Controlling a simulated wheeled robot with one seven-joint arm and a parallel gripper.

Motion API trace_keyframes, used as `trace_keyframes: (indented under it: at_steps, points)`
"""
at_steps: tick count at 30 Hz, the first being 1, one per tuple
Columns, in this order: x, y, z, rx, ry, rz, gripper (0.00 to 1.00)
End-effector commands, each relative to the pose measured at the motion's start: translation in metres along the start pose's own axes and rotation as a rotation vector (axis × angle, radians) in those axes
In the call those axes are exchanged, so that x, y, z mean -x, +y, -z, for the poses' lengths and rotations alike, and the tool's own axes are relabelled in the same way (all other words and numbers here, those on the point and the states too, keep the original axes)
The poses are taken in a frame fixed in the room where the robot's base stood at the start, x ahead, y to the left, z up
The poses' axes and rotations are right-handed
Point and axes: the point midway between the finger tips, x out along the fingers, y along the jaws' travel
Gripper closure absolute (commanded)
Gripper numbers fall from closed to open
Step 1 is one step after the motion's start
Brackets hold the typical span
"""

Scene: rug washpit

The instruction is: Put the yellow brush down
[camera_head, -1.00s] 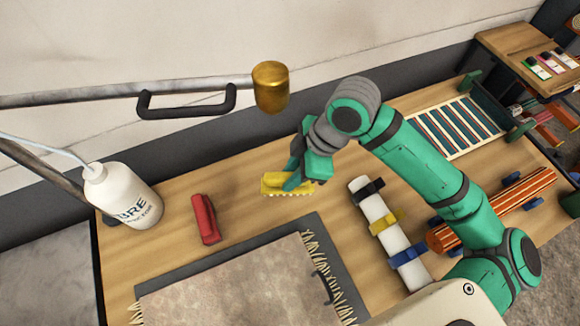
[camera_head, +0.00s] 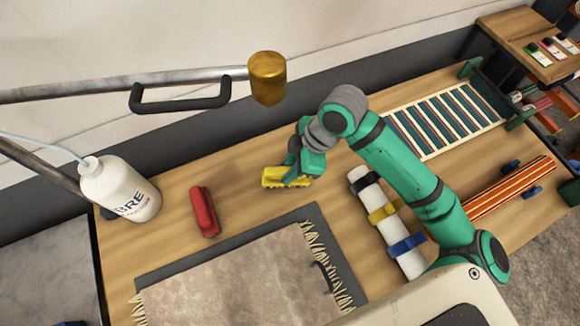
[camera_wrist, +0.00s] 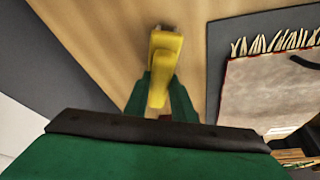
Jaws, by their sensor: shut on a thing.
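The yellow brush (camera_head: 272,177) is at the back middle of the wooden table, between the red brush and the white roll. My gripper (camera_head: 298,178) is shut on the yellow brush. In the wrist view the brush (camera_wrist: 164,62) stands out between the two green fingers of my gripper (camera_wrist: 160,100). The brush is close to the tabletop; I cannot tell whether its bristles touch the wood.
A red brush (camera_head: 204,211) lies to the left, beside a white bottle (camera_head: 122,190). A fringed rug (camera_head: 240,280) lies on a dark mat in front. A strapped white roll (camera_head: 386,222) is to the right. A brass cylinder (camera_head: 267,78) hangs above. Bare wood (camera_head: 240,195) surrounds the brush.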

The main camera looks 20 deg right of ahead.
Motion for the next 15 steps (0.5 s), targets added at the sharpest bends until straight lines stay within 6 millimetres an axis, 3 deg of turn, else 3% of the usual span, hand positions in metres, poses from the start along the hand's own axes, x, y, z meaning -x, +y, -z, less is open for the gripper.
trace_keyframes:
  at_steps: [1, 3, 15]
  points:
    - [-0.0013, -0.0001, 0.0001, 0.001, 0.000, 0.001, 0.75]
    - [-0.0012, -0.0001, 0.0005, 0.002, 0.000, 0.001, 0.58]
    - [0.0050, 0.0005, 0.0001, -0.001, -0.001, -0.001, 0.58]
